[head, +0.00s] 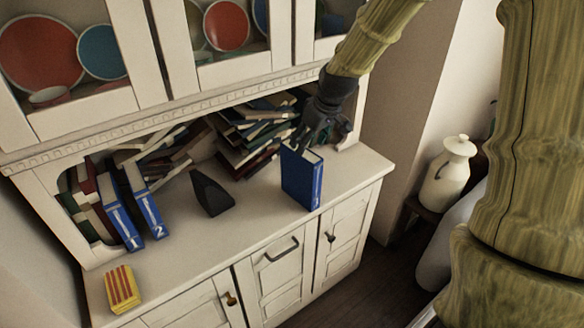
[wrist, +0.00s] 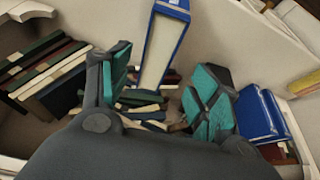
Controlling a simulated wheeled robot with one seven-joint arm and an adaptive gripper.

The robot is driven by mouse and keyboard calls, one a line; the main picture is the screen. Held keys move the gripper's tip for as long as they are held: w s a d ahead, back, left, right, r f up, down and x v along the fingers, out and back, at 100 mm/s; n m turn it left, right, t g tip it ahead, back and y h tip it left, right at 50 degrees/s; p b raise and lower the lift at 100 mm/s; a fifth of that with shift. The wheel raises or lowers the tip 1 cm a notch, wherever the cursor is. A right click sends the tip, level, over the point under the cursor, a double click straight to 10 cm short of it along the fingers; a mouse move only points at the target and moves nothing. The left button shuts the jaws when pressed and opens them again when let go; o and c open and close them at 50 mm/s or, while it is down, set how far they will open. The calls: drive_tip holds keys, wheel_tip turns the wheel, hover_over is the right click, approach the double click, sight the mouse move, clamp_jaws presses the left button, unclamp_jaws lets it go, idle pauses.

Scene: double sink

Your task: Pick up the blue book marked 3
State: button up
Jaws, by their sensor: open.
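A blue book (head: 302,178) stands upright on the right part of the cabinet's counter. Its spine has a small white mark that I cannot read clearly. My gripper (head: 318,133) is just behind the book's upper edge in the head view, with its fingers spread and nothing held. In the wrist view, my gripper (wrist: 163,88) is open, with a teal pad on each finger. The blue book (wrist: 163,48) shows its pale page edge beyond the fingertips, in line with the gap between them. I cannot tell how far it is from the pads.
Two blue books marked 1 (head: 118,212) and 2 (head: 146,200) lean at the left. A dark wedge-shaped bookend (head: 210,194) stands mid-counter. A stack of books (head: 250,140) fills the niche behind. A red-and-yellow box (head: 122,289) is front left. The front counter between is clear.

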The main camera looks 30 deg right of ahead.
sight(297, 159)
drive_tip(key=shift+w+f, duration=0.15)
drive_tip(key=shift+w, duration=0.15)
drive_tip(key=p+x, duration=0.1)
drive_tip(key=x, duration=0.3)
drive_tip(key=shift+w+a+f, duration=0.1)
drive_tip(key=shift+w+f, duration=0.2)
drive_tip(key=shift+f, duration=0.2)
drive_tip(key=shift+p+x, duration=1.05)
drive_tip(key=shift+x, duration=1.55)
drive_tip(key=shift+w+d+f, duration=0.15)
drive_tip(key=shift+d+f, duration=0.05)
drive_tip(key=shift+c, duration=0.3)
clamp_jaws()
